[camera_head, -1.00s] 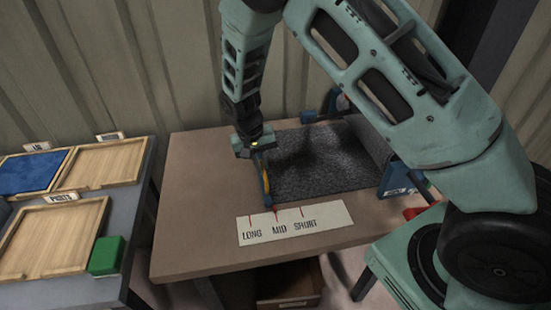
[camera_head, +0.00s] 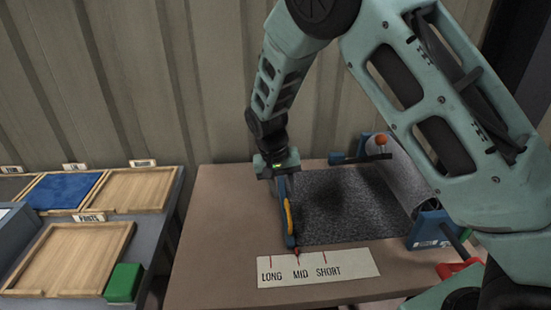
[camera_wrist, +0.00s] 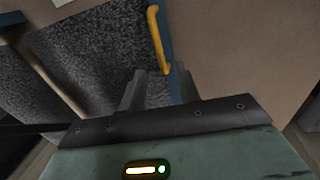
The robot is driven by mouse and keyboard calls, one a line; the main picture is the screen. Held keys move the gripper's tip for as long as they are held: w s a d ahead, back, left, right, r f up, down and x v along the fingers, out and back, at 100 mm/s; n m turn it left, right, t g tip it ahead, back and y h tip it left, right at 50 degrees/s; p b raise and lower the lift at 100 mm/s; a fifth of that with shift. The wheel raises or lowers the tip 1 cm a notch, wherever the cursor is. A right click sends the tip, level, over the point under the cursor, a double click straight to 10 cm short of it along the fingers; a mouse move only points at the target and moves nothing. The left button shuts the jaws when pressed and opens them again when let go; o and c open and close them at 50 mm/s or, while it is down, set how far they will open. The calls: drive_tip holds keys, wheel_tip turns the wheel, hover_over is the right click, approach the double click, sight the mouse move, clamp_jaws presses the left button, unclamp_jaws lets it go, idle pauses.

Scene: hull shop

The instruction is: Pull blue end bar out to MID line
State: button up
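The blue end bar (camera_head: 291,240) lies along the left edge of the speckled grey sheet (camera_head: 335,205). The red tip at its near end is level with the MID mark of the white scale strip (camera_head: 318,269). A yellow handle (camera_head: 288,215) stands on the bar; it also shows in the wrist view (camera_wrist: 157,35). My gripper (camera_head: 280,172) is over the far part of the bar. In the wrist view, my gripper's fingers (camera_wrist: 156,88) stand apart with a gap between them. The handle lies ahead of them, and the bar passes close to the right finger.
The roll (camera_head: 407,170) sits at the right between blue brackets (camera_head: 428,228), with an orange knob (camera_head: 381,140) behind. The brown tabletop (camera_head: 225,225) is clear left of the bar. A side bench holds wooden trays (camera_head: 75,257) and a green block (camera_head: 123,282).

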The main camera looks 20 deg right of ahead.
wheel_tip(320, 180, up, 12)
drive_tip(key=a+b, duration=0.1)
drive_tip(key=a, duration=0.1)
drive_tip(key=shift+w+a, duration=0.15)
drive_tip(key=shift+w, duration=0.2)
drive_tip(key=shift+f, duration=0.1)
drive_tip(key=s+a+r+n+y, duration=0.1)
drive_tip(key=s+a+n, duration=0.25)
drive_tip(key=s, duration=0.55)
drive_tip(key=s+a+r+n+y, duration=0.1)
drive_tip(key=s+a+n+y, duration=0.2)
drive_tip(key=s, duration=0.5)
drive_tip(key=s+f+n+h, duration=0.1)
drive_tip(key=s+n, duration=0.3)
drive_tip(key=s, duration=1)
drive_tip(key=shift+s+t, duration=0.15)
drive_tip(key=shift+t, duration=0.15)
drive_tip(key=shift+f, duration=0.1)
